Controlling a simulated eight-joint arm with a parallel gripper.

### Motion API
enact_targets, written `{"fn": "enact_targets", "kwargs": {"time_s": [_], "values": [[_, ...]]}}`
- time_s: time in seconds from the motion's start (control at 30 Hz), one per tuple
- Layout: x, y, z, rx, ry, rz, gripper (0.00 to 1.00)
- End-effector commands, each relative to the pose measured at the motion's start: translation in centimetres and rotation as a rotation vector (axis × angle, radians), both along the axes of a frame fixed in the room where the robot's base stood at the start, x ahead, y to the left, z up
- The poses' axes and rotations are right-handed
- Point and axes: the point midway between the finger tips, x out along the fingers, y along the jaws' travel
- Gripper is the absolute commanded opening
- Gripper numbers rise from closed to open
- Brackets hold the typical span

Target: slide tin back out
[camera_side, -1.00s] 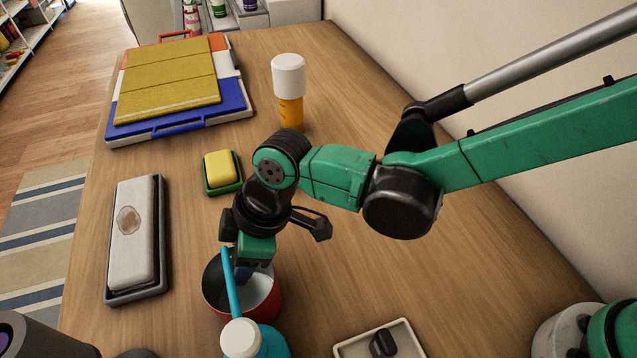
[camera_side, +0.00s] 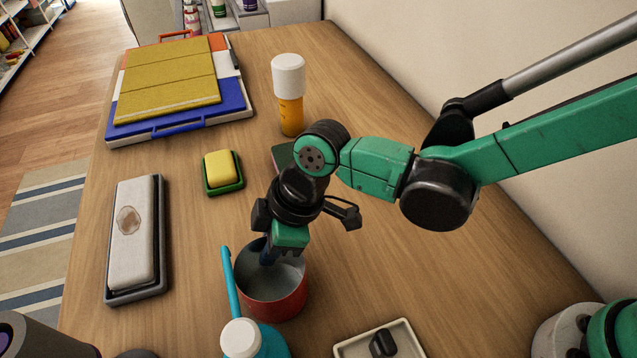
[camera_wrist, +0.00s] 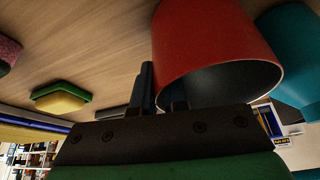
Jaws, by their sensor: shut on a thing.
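The tin (camera_side: 277,302) is a red, open-topped can with a grey inside, standing upright on the wooden table at the lower middle of the side view. In the wrist view the tin (camera_wrist: 212,45) fills the upper middle. My gripper (camera_side: 268,258) reaches down at the tin's far rim and is shut on its wall.
A blue bottle with a white cap (camera_side: 243,340) stands just in front of the tin, its blue spout beside the tin's left. A shallow tray (camera_side: 405,335) lies to the right.

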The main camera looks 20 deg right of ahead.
Motion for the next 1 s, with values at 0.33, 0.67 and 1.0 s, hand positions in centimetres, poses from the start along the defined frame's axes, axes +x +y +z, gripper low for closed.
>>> {"fn": "enact_targets", "kwargs": {"time_s": [0.33,0.67,1.0], "values": [[0.1,-4.3,0.0,0.000,0.000,-0.003,0.00],[0.2,-8.2,0.0,-0.001,0.000,-0.003,0.00],[0.2,-10.3,0.0,-0.001,0.001,-0.001,0.00]]}}
